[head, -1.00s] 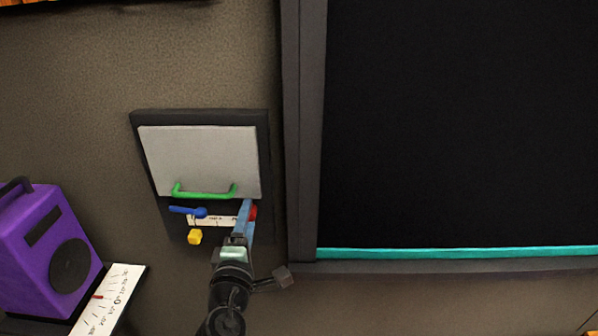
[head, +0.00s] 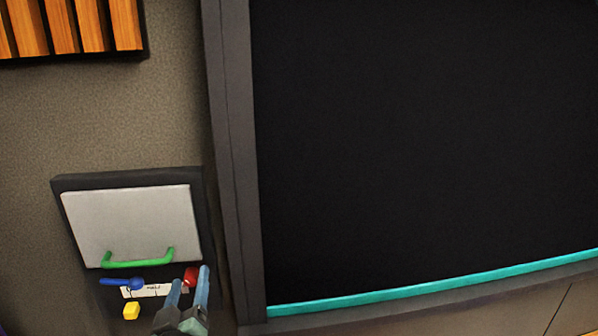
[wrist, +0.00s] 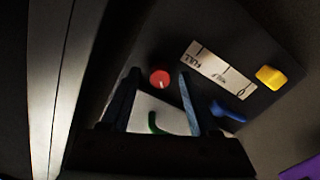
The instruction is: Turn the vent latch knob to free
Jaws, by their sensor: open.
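The red round knob (head: 191,277) is at the lower right of the dark wall panel (head: 207,230). In the wrist view the red knob (wrist: 160,79) shows a short pale mark near its lower edge. My gripper (head: 190,275) is open, and its blue fingers appear on either side of the red knob. In the wrist view my gripper (wrist: 160,73) also frames the knob between its spread fingers. I cannot tell whether either finger touches it. The knob's own label is not readable.
A white flap (head: 130,222) with a green handle (head: 138,263) fills the panel's upper part. A blue lever (head: 122,283), a white scale strip (head: 150,291) and a yellow knob (head: 131,311) lie left of the red knob. A dark frame post (head: 232,150) stands close on the right.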

